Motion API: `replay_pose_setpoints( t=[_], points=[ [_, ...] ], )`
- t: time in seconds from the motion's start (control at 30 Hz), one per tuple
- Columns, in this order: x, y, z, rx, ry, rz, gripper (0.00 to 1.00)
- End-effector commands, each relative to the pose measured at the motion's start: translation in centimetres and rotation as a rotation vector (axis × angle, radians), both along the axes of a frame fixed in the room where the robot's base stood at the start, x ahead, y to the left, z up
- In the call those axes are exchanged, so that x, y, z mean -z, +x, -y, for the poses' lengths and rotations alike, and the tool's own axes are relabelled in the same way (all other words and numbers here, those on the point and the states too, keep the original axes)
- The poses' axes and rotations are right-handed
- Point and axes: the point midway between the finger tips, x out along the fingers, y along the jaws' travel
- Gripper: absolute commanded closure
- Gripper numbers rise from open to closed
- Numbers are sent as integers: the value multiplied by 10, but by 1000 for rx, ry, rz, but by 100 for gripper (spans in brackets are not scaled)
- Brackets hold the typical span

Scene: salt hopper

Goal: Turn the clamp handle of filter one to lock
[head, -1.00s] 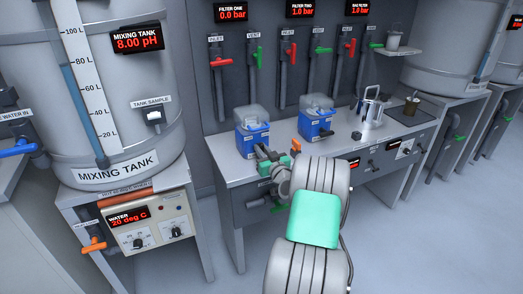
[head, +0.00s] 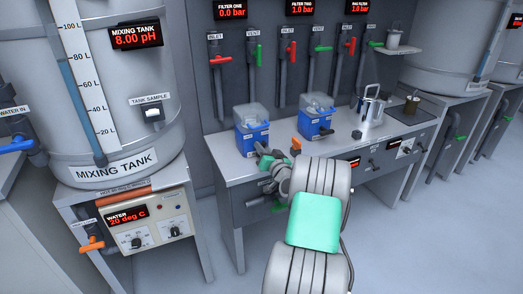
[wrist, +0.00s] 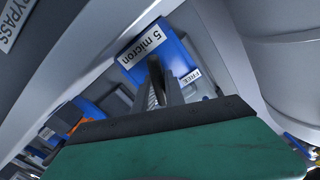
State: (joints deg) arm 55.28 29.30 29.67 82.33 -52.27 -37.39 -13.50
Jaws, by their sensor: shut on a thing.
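Filter one is a blue housing with a clear top (head: 252,130), standing on the bench under the display reading 0.0 bar. Its blue body with the "5 micron" label (wrist: 140,45) fills the upper middle of the wrist view, and a "FREE" label (wrist: 194,77) shows beside it. My gripper (head: 264,152) is at the front foot of filter one. It also shows in the wrist view (wrist: 160,84), with its fingers close against the blue body. It is shut on the clamp handle, which the fingers and wrist hide.
Filter two (head: 316,120) stands to the right, with an orange handle (head: 297,144) at its front. A metal jug (head: 372,107) stands farther right. The mixing tank (head: 115,160) is at the left. Open floor lies in front of the bench.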

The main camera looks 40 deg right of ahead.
Motion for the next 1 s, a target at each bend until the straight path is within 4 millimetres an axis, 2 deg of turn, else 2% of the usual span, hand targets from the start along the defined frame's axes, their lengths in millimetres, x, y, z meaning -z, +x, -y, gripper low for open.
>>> replay_pose_setpoints(
  t=[1.0],
  points=[
    [4,-2,5,3,886,260,100]
  ],
)
